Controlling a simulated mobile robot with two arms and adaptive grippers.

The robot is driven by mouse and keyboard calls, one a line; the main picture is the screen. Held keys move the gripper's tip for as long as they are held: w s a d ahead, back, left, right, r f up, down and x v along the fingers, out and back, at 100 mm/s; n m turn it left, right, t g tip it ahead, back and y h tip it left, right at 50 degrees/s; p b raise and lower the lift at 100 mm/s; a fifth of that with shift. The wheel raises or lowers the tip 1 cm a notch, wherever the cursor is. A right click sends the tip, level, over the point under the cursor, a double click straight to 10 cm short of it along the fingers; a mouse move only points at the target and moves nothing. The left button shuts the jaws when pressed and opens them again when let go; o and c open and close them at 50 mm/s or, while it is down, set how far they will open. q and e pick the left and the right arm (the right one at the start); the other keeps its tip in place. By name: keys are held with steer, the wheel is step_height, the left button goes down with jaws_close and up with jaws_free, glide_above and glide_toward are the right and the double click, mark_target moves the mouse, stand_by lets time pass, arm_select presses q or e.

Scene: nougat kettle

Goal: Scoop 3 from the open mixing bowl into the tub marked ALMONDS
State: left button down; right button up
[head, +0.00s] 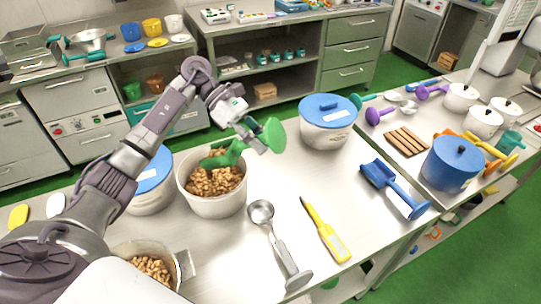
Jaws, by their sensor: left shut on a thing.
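My left gripper (250,143) is shut on the handle of a green scoop (227,155). The scoop's head is over the nuts at the back of an open white container (219,207); I cannot tell whether it touches them or holds any. Brown nuts (214,182) fill much of this container. A second open container (176,262) with paler nuts (152,268) stands at the lower left, partly hidden by my arm. White tubs with blue lids stand at the back (326,135) and left (150,201). Their labels are too small to read. My right gripper is out of view.
A steel scoop (262,213), a yellow tool (326,232) and a blue scoop (392,187) lie on the bench (290,180). A blue pot (451,165), white pots and several utensils crowd the right counter. The bench middle is clear.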

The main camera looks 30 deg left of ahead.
arm_select(q)
steer(key=a+r+h+b, duration=0.4)
steer(key=a+b, duration=0.1)
steer(key=s+a+r+m+h+b, duration=0.1)
steer(key=a+r+h+b, duration=0.1)
steer(key=shift+s+a, duration=0.1)
steer(key=shift+a, duration=0.1)
steer(key=shift+s+a+r+h+b, duration=0.1)
steer(key=shift+a+r+h+b, duration=0.5)
steer(key=shift+a+r, duration=0.15)
steer(key=shift+d, duration=0.1)
steer(key=shift+r, duration=0.15)
step_height(320, 180, up, 5)
steer(key=y+p, duration=0.6)
steer(key=p, duration=0.1)
steer(key=n+y+p, duration=0.1)
steer(key=y+p, duration=0.6)
steer(key=shift+n+g, duration=0.3)
